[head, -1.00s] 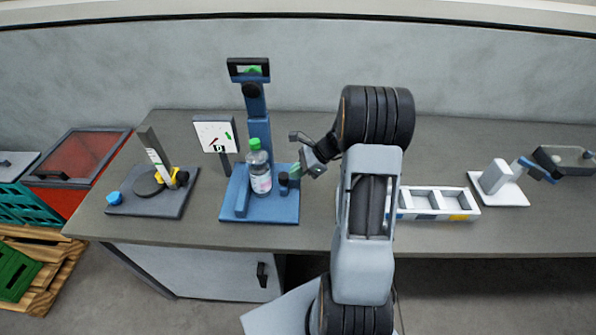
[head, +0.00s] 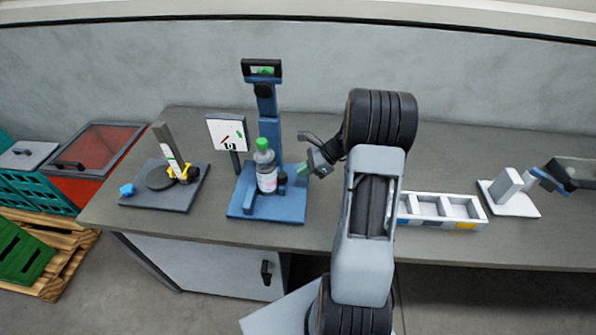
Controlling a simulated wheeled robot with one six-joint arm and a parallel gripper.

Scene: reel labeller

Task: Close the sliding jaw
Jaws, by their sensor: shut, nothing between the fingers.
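The blue labeller base (head: 285,212) stands on the bench left of centre. A clear bottle with a green cap and pale label (head: 266,172) stands upright on it. A low blue block (head: 248,205) is at the bottle's left. The sliding jaw, with a dark knob-like part (head: 282,181), is close against the bottle's right side; actual contact is too small to tell. My gripper (head: 304,170) is shut and empty, just right of the jaw, with a small gap between them.
A blue post with a dark-framed display (head: 262,69) rises behind the bottle, beside a white panel (head: 227,131). A grey fixture (head: 165,190) is at left. A white compartment tray (head: 440,208) and a white stand (head: 508,195) are at right.

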